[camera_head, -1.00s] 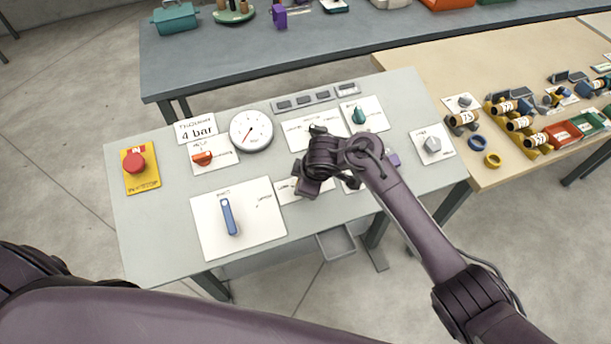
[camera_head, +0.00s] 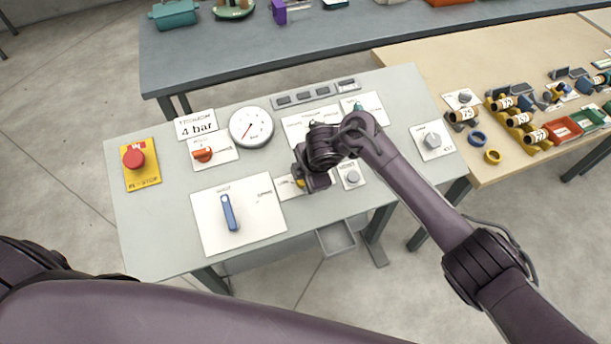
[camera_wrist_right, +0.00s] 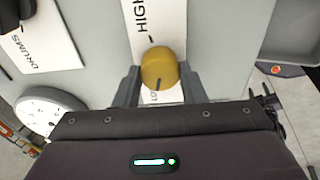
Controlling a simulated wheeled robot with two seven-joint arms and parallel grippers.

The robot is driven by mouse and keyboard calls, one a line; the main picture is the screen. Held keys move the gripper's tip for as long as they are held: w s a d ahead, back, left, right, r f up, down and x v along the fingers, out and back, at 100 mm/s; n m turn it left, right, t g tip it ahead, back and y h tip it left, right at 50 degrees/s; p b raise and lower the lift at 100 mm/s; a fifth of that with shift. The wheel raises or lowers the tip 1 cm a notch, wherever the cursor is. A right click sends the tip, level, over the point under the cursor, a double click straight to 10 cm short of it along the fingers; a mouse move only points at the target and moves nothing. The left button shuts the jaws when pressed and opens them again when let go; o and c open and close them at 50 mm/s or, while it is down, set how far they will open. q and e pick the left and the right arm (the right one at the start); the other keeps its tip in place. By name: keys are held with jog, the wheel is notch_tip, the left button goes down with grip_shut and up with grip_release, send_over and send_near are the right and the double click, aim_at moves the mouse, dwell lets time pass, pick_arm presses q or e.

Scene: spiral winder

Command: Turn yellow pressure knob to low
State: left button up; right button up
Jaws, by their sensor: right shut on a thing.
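The yellow knob (camera_wrist_right: 160,68) sits on a white plate in the right wrist view, below the printed word HIGH; a label starting with LO is partly hidden beside it. A dark mark on the knob's face points toward the LO label. In the head view, only a bit of the yellow knob (camera_head: 300,183) shows under my right gripper (camera_head: 307,181). My right gripper (camera_wrist_right: 160,78) is shut on the knob, one finger on each side. My left gripper is out of view.
The panel holds a red stop button (camera_head: 134,158), an orange knob (camera_head: 203,154), a dial gauge (camera_head: 251,127), a blue lever (camera_head: 229,212) and grey knobs (camera_head: 432,140). A sign (camera_head: 196,125) reads 4 bar. A small tray (camera_head: 336,238) hangs at the front edge.

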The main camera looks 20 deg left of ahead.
dwell(0.4)
jog(key=o, duration=1)
jog(key=v, duration=0.7)
jog(key=shift+r, duration=0.35)
jog(key=shift+s, duration=0.1)
